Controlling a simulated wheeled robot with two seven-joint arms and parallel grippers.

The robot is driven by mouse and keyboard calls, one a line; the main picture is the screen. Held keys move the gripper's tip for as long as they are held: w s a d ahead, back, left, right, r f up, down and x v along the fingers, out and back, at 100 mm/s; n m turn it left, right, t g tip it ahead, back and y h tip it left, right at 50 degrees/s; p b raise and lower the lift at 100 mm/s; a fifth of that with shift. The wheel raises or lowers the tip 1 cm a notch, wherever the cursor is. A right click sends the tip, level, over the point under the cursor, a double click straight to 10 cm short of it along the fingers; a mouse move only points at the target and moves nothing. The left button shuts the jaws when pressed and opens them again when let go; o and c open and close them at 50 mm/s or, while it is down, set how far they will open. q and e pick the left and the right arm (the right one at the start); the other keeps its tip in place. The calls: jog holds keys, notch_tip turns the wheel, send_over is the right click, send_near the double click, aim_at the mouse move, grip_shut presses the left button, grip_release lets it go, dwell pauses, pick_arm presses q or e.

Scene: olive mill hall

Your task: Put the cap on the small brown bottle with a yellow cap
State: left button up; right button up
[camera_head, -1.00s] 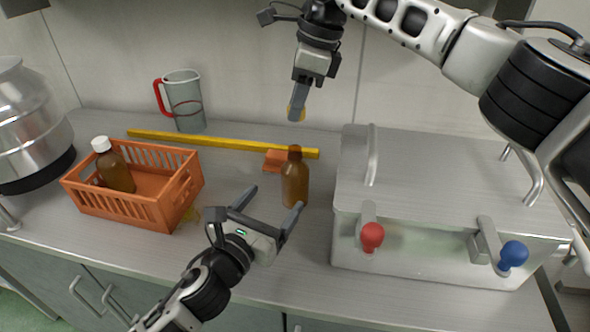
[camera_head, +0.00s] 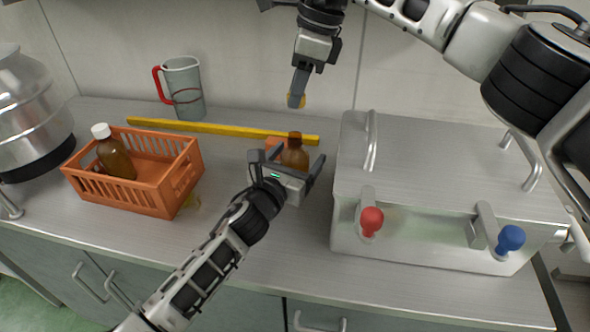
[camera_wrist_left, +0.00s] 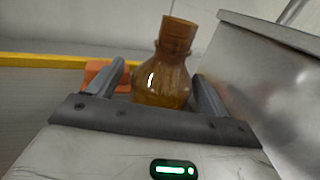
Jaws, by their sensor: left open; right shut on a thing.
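The small brown bottle (camera_head: 294,157) stands uncapped on the counter, left of the steel box. Its open neck and shoulders show in the left wrist view (camera_wrist_left: 163,78); its lower part is hidden behind my left gripper. My left gripper (camera_head: 287,164) is open, with one finger on each side of the bottle; I cannot tell whether they touch it. My right gripper (camera_head: 297,98) is shut on the yellow cap (camera_head: 301,101), above and behind the bottle. Only an edge of the cap shows past the fingers.
A steel box (camera_head: 440,165) with red and blue taps stands close right of the bottle. An orange crate (camera_head: 150,200) holding a white-capped brown bottle (camera_head: 114,155) is at left. Behind are a yellow bar (camera_head: 210,128), an orange block (camera_head: 272,143) and a jug (camera_head: 184,88).

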pick_arm(q)
jog(key=shift+w+d, duration=0.25)
jog(key=shift+w, duration=0.2)
jog(key=c, duration=1.5)
pick_arm(e)
send_over(293, 134)
jog(key=shift+s+d+f, duration=0.1)
jog(key=shift+d+f, duration=0.05)
jog(key=shift+f, duration=1.1)
jog(key=shift+d+f, duration=0.15)
jog(key=shift+f, duration=1.1)
jog(key=shift+f, duration=0.1)
jog(key=shift+f, duration=0.8)
jog(key=shift+f, duration=0.55)
